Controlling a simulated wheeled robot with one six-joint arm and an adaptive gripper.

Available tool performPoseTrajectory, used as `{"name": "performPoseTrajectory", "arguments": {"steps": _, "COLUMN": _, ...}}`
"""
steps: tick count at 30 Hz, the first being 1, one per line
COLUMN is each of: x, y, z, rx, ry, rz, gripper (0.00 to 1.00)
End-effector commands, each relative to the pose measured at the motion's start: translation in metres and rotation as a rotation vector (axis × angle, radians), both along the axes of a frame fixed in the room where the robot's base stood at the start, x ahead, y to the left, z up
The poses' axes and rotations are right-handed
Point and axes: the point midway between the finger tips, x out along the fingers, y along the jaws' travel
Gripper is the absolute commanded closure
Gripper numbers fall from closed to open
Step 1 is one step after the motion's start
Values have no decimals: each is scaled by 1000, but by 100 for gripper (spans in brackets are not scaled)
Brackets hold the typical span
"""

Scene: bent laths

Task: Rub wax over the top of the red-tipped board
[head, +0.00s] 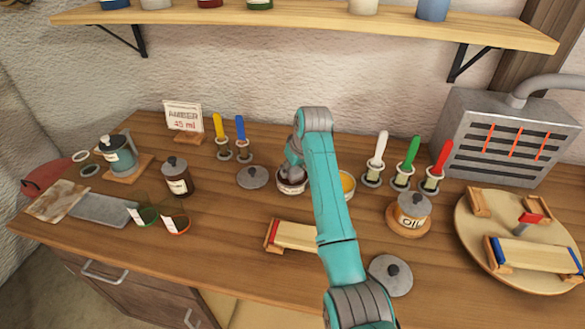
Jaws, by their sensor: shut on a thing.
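The red-tipped board (296,236) is a pale lath lying on the bench, with a red band at its left end. My arm hides its right end. My gripper (292,168) is at the mouth of a small dark jar (291,186) with a pale label, behind the board. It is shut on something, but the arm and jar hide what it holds. An open pot with amber contents (347,184) stands just right of my arm. I cannot tell which container holds wax.
Loose lids (253,177) (391,276) lie on the bench. An oil pot (412,212) and several coloured-handled tools in stands (408,165) are to the right. A round board (475,250) carries a blue-tipped lath (535,256). Bottles and a sign (184,117) are at left.

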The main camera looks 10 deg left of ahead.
Motion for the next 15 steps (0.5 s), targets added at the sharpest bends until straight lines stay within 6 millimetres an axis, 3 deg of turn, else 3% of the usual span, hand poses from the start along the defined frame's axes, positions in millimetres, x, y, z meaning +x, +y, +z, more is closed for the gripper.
{"name": "performPoseTrajectory", "arguments": {"steps": 4, "x": -1, "y": 0, "z": 1, "rx": -1, "ry": 3, "rz": 0, "gripper": 81}}
{"name": "performPoseTrajectory", "arguments": {"steps": 15, "x": 0, "y": 0, "z": 27, "rx": 0, "ry": 0, "rz": 0, "gripper": 81}}
